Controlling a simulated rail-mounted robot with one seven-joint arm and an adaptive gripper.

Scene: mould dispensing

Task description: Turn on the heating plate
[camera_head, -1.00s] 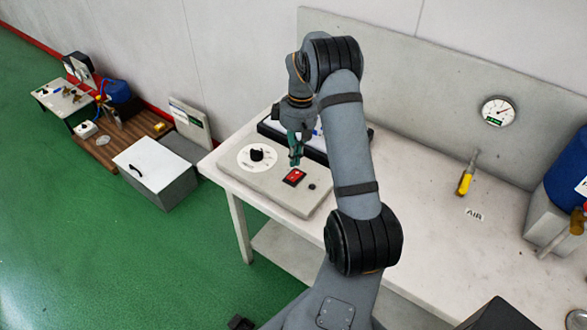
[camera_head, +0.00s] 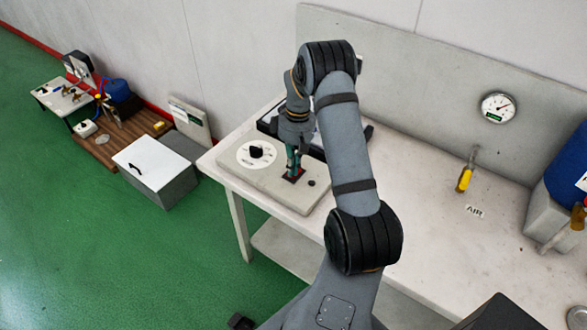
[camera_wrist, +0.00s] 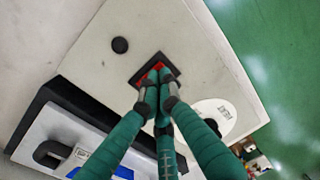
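The heating plate's pale control panel (camera_head: 298,203) lies on the table and carries a red rocker switch (camera_head: 287,179) in a dark frame. The red switch (camera_wrist: 145,77) also shows in the wrist view, partly covered by my fingertips. My gripper (camera_head: 293,168) points down over the switch, its green fingers gathered together. In the wrist view my gripper (camera_wrist: 160,84) has its fingertips close together at the switch's near edge, with nothing held between them. Whether the tips touch the switch, and which way it is tipped, I cannot tell.
A dial with a black knob (camera_head: 256,152) is left of the switch, and a small black button (camera_head: 311,183) is right of it. A dark-framed device (camera_head: 268,124) stands behind the panel.

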